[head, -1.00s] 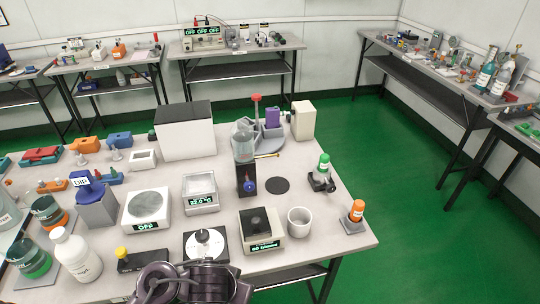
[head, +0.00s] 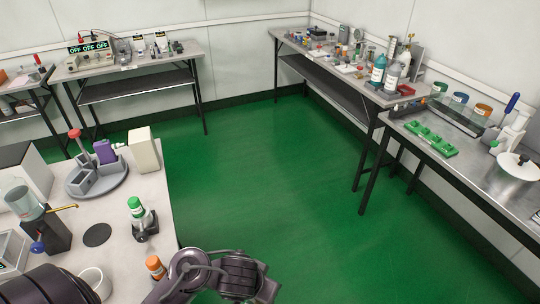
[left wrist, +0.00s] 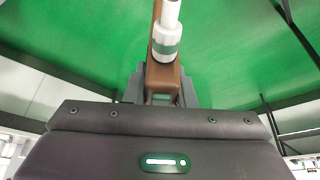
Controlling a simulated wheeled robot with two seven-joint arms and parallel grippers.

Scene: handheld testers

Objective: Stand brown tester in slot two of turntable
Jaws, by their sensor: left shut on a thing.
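The brown tester (left wrist: 158,82) is held between the grey fingers of my left gripper (left wrist: 160,88) in the left wrist view. A white cylinder with a green band shows in front of the brown body. The grey round turntable (head: 88,190) stands on the table at the left of the head view, with box-like slots and a red-topped post. A purple tester (head: 104,152) stands in one of its slots. The slot numbers cannot be read. Dark arm links show at the bottom of the head view, but neither gripper's fingertips show there.
A green-capped bottle in a stand (head: 137,206), a black disc (head: 97,235) and an orange-capped bottle (head: 155,266) are nearer. Green floor lies open to the right, with side benches beyond (head: 440,150).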

